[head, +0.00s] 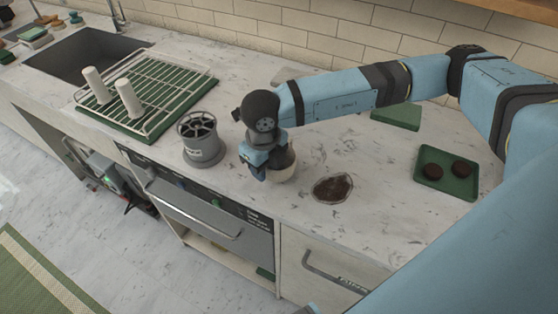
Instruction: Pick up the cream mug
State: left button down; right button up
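The cream mug (284,170) stands on the marble counter, right of the grey cylindrical device, partly hidden by my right gripper. My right gripper (257,174) points down at the mug's left side, very close to it or touching it. The wrist hides its fingertips in part, so I cannot tell whether they are open or closed on the mug. My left gripper is not in view.
The grey cylindrical device (202,146) stands left of the mug. A brown patch (333,188) lies to its right. A wire rack (172,99) holds two white cylinders. A green tray (447,185) with two dark pucks and a green block (397,115) are further right.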

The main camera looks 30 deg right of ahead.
jog(key=shift+f, duration=0.15)
grip_shut()
